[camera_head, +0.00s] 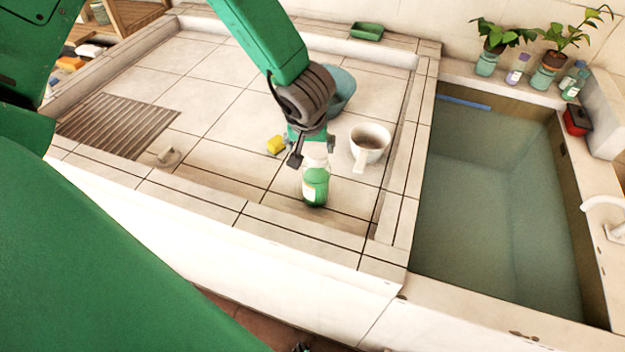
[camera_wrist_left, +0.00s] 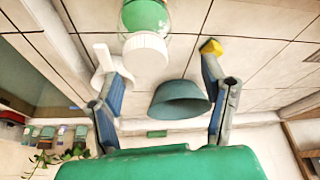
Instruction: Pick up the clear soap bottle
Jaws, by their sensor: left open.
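The clear soap bottle (camera_head: 316,187) holds green liquid and has a white cap. It stands upright on the tiled counter near its front edge. In the left wrist view the bottle (camera_wrist_left: 147,16) is at the top, its cap pointing toward the gripper. My left gripper (camera_head: 308,152) is open just above and behind the bottle in the head view, covering part of its top. In the wrist view the cap lies near the opening between the fingertips (camera_wrist_left: 163,66), closer to the left finger. I cannot tell whether a finger touches it. My right gripper is not in view.
A white mug (camera_head: 370,139) stands close right of the bottle, with a yellow sponge (camera_head: 276,145) to the left. A blue-grey bowl (camera_head: 343,88) is behind. A water-filled basin (camera_head: 490,205) lies right, with plants and bottles behind it.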

